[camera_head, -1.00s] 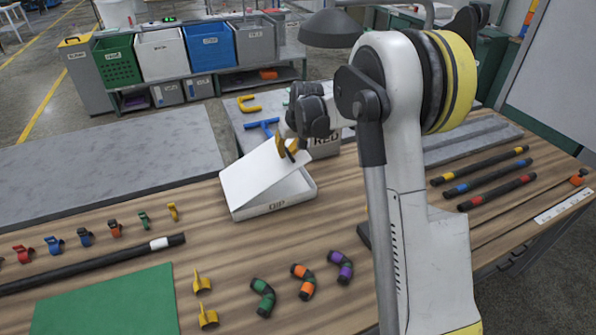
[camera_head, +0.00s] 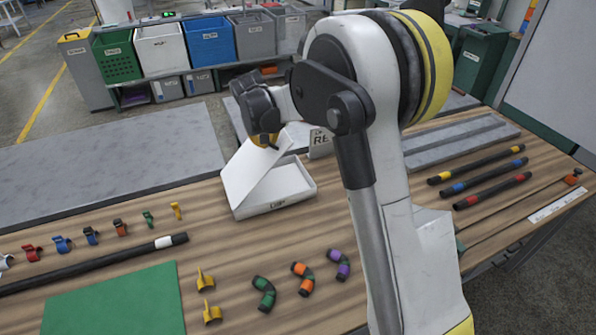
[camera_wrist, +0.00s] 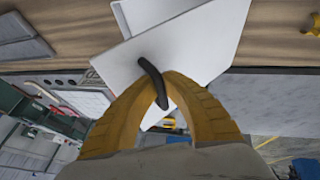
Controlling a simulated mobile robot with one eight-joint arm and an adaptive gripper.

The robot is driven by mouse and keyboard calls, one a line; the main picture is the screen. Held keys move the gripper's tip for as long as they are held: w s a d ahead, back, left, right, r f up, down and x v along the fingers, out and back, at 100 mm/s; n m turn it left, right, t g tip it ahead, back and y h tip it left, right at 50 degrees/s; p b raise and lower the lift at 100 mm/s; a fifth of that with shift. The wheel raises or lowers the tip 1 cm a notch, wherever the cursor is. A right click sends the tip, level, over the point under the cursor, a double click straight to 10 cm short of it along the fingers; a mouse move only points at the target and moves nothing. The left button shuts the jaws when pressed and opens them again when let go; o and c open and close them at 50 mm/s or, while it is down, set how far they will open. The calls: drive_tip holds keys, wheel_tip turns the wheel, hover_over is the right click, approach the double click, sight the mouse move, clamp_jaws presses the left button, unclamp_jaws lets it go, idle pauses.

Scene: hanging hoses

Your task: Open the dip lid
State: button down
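The white dip box (camera_head: 284,201) stands on the wooden table, with its label on the front. Its white lid (camera_head: 248,178) is raised and tilted steeply, leaning up over the left part of the box, with the right part of the inside open to view. My gripper (camera_head: 265,140) is at the lid's upper edge. In the wrist view, the yellow fingers of my gripper (camera_wrist: 158,82) close together around the black curved handle (camera_wrist: 148,66) on the lid (camera_wrist: 185,50).
A grey bin marked RED (camera_head: 320,143) stands right behind the box. Green, orange and purple hose pieces (camera_head: 302,278) and yellow clips (camera_head: 206,279) lie in front. A long black hose (camera_head: 100,262) lies left; several black hoses (camera_head: 490,178) lie right.

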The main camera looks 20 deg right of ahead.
drive_tip(key=a+r+n+h+b, duration=0.1)
drive_tip(key=a+h, duration=0.4)
drive_tip(key=a, duration=0.6)
drive_tip(key=a+r+n+t+h+b, duration=0.1)
drive_tip(key=a+r+h+b, duration=0.2)
drive_tip(key=a, duration=0.9)
drive_tip(key=shift+r+n+h, duration=0.25)
drive_tip(key=shift+n+h, duration=0.05)
drive_tip(key=shift+h, duration=0.7)
drive_tip(key=c, duration=0.9)
unclamp_jaws()
drive_tip(key=shift+o, duration=1.4)
drive_tip(key=shift+f, duration=0.1)
drive_tip(key=shift+s, duration=0.1)
drive_tip(key=p+v, duration=0.1)
drive_tip(key=v, duration=0.6)
